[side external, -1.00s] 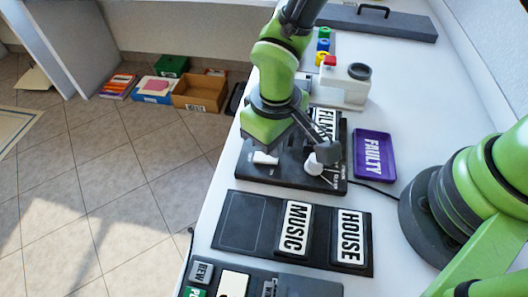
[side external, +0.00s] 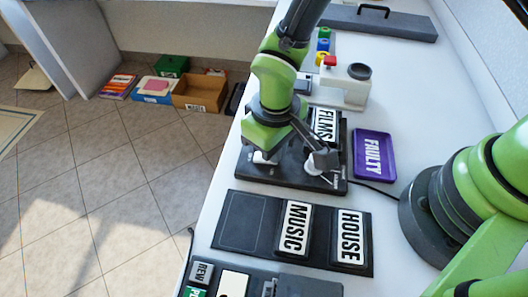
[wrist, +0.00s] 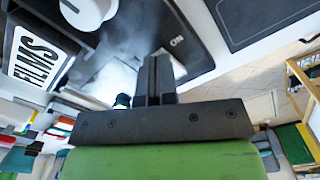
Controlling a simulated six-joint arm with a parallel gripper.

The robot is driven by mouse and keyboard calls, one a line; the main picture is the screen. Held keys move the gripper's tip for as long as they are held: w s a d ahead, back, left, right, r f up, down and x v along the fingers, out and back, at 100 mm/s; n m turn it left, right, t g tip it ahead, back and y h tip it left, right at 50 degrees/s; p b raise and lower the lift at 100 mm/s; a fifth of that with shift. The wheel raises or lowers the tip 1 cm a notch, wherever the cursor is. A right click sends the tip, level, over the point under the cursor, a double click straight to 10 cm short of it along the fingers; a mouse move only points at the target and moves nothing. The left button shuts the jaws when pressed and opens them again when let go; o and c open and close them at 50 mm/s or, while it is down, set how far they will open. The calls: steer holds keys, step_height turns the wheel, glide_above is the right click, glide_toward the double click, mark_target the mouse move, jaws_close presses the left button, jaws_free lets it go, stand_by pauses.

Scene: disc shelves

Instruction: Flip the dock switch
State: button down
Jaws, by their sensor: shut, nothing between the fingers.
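The dark dock (side external: 240,172) lies on the white table and carries a white switch (side external: 262,158) near its left side. A round white knob (side external: 312,168) is on its right part, and a FILMS label (side external: 325,124) stands at its back. My gripper (wrist: 157,62) is shut and empty, pointing down at the dock beside the ON mark (wrist: 177,41). In the side view my wrist is over the switch and partly covers it. The knob also shows there (wrist: 88,10).
A purple FAULTY tray (side external: 374,156) lies right of the dock. A dark panel with MUSIC (side external: 294,228) and HOUSE (side external: 350,238) blocks lies in front. A white box with a red button (side external: 345,88) stands behind. The table's left edge is close to the dock.

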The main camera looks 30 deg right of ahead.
steer(key=shift+f, duration=0.15)
steer(key=shift+r, duration=3.5)
